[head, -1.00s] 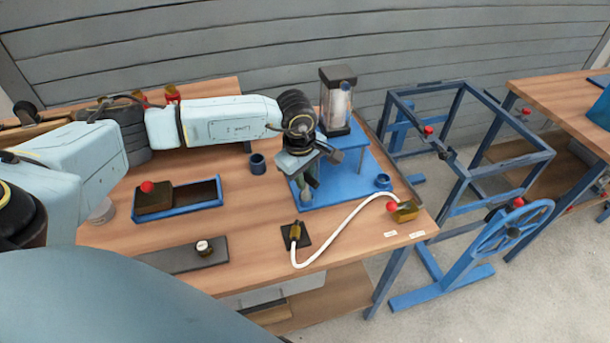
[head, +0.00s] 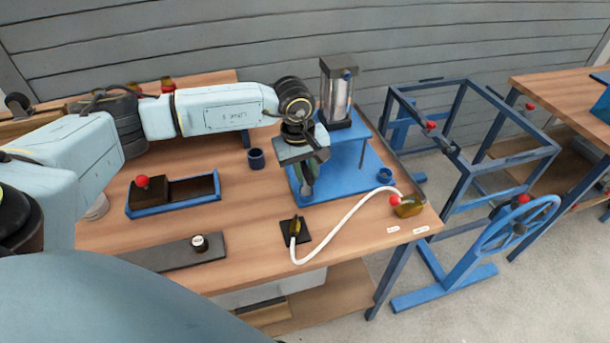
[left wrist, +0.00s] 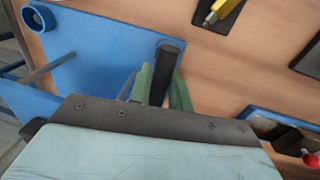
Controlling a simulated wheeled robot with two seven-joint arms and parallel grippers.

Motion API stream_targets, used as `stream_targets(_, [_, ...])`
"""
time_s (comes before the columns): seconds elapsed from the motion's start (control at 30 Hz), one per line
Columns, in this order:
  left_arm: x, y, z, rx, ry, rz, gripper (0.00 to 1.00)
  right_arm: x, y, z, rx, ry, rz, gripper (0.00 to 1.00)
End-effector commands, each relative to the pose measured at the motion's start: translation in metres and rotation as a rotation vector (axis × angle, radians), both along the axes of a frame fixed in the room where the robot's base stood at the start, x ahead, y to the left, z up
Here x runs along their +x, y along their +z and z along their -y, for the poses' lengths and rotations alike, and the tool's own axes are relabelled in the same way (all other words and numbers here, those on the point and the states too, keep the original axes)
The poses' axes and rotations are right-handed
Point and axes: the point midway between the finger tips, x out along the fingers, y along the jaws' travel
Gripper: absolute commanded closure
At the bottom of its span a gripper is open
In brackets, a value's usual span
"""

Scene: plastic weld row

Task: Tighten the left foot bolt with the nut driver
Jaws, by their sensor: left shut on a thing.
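My left gripper (head: 307,188) points down over the left front part of a blue base plate (head: 345,185). In the left wrist view its green fingers (left wrist: 162,85) are shut on a dark, rod-like tool, which I take for the nut driver (left wrist: 168,58). The tool stands up between the fingers over the edge of the blue plate (left wrist: 95,50). Its lower end and the left foot bolt are hidden by my gripper, so I cannot tell whether they touch. My right gripper is not in view.
A clear cylinder unit (head: 338,92) rises behind. A blue cup (head: 385,177) sits at the plate's right; another (head: 256,159) stands left. A white hose (head: 345,226) curves in front. A blue tray (head: 205,187) and a dark strip (head: 165,254) lie left.

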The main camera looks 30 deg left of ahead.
Motion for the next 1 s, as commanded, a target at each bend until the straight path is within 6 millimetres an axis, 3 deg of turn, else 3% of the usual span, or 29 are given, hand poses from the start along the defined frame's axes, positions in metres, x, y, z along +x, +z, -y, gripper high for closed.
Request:
stream_targets(0.43, [0.001,-0.005,0.003,-0.002,-0.576,-0.003,1.00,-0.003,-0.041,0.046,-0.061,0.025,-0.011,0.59])
stream_targets(0.7, [0.001,-0.006,0.003,-0.001,-0.932,-0.004,1.00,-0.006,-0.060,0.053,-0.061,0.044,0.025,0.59])
stream_targets(0.77, [0.001,-0.005,0.003,-0.001,-0.978,-0.007,1.00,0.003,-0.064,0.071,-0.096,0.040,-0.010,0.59])
stream_targets(0.8, [0.001,-0.005,0.003,-0.001,-1.010,-0.007,1.00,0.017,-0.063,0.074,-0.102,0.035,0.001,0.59])
stream_targets(1.0, [0.002,-0.003,0.004,-0.001,-1.127,-0.004,1.00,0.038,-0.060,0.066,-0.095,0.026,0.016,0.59])
